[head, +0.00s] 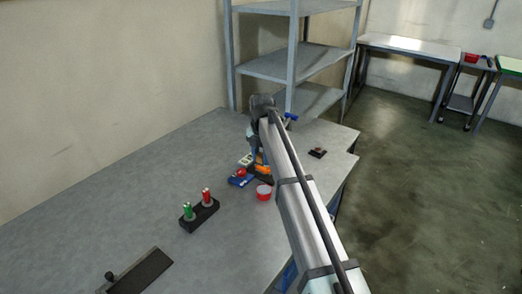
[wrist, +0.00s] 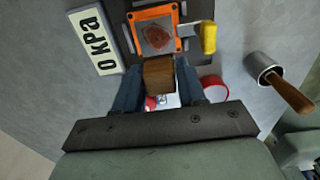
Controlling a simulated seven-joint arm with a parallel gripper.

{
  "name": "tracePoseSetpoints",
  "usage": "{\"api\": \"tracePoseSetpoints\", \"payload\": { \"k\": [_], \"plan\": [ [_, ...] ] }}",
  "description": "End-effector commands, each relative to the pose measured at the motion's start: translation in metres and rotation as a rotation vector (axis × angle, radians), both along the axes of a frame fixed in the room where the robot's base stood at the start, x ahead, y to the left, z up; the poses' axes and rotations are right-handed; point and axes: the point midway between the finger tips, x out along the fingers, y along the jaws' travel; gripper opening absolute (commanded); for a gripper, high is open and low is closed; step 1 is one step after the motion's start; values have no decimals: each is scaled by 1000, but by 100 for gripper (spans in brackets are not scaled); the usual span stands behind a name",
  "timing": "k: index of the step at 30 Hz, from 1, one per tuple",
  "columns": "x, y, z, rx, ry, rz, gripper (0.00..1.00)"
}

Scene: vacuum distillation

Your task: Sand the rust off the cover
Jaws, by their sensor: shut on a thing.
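The cover seems to be the grey square plate with a brown rust patch (wrist: 156,37) inside an orange frame (wrist: 137,22), at the top of the wrist view. A yellow handle-like part (wrist: 209,38) is at its right side. My gripper (wrist: 158,80) is shut on a brown block (wrist: 158,75), likely the sanding block. The block is just below the frame in the picture; I cannot tell whether it touches it. In the head view the orange part (head: 263,171) shows low beside my arm, which hides the block and most of the cover.
A "0 kPa" sign (wrist: 97,42) stands left of the frame. A red cup (wrist: 215,88) and a metal pot with a wooden handle (wrist: 265,68) are to the right. A holder with green and red cylinders (head: 200,214) and a dark pad (head: 145,272) are on the table (head: 120,215). Shelves (head: 290,65) stand behind.

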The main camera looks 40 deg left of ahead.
Motion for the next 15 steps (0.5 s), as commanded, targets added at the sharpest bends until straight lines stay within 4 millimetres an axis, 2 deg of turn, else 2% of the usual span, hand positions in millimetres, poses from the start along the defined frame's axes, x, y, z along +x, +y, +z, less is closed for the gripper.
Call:
{"api": "tracePoseSetpoints", "payload": {
  "k": [4, 6, 15],
  "plan": [
    [0, -1, -21, -1, 1, 0, 16],
    [10, 1, -18, 1, -1, -2, 8],
    [37, 1, -19, 0, -1, -1, 7]
  ]
}}
